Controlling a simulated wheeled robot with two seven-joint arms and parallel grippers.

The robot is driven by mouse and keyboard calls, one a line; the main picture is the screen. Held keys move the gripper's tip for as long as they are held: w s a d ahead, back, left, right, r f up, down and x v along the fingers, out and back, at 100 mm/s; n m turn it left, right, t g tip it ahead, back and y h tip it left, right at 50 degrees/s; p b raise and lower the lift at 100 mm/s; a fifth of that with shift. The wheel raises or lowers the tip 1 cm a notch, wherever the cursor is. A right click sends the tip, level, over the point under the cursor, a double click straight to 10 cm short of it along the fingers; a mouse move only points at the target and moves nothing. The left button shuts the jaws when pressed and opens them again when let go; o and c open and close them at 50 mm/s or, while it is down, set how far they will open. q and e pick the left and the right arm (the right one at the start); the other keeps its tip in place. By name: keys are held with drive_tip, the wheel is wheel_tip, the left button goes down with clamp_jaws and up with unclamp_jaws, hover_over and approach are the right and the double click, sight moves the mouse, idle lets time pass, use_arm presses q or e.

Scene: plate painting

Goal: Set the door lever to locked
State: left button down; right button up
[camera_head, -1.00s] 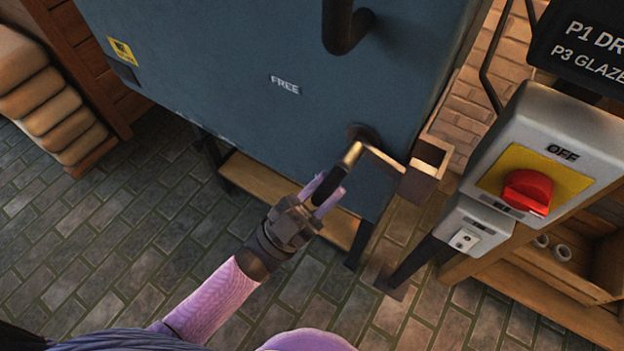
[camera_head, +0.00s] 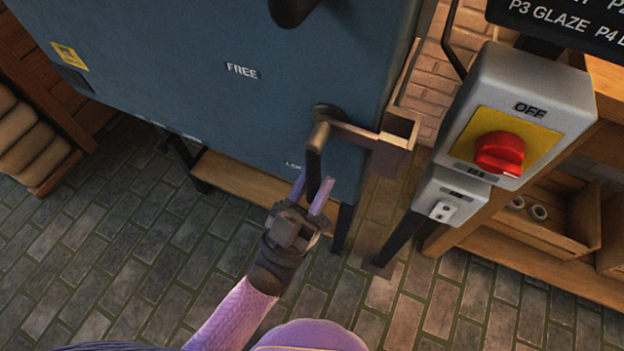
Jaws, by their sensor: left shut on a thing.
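The door lever (camera_head: 316,150) is on the lower right of the blue-grey door (camera_head: 200,95). It has a brass-coloured joint at the pivot and a dark grip that hangs almost straight down. My left gripper (camera_head: 314,190) is shut on the lower end of the grip, with one purple finger on each side. The word FREE (camera_head: 242,70) is printed on the door, up and left of the pivot. A second small label (camera_head: 294,164) stands just left of the grip and is partly hidden and hard to read. My right gripper is not in view.
A metal latch bracket (camera_head: 392,145) sits right of the lever at the door's edge. A grey switch box (camera_head: 530,95) with a red knob (camera_head: 499,152) set near OFF stands further right. Wooden shelves (camera_head: 560,210) are behind it.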

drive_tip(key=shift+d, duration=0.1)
use_arm(q)
drive_tip(key=shift+c, duration=2.4)
unclamp_jaws()
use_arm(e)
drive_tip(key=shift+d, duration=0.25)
use_arm(q)
drive_tip(key=b+v, duration=0.1)
drive_tip(key=v, duration=0.9)
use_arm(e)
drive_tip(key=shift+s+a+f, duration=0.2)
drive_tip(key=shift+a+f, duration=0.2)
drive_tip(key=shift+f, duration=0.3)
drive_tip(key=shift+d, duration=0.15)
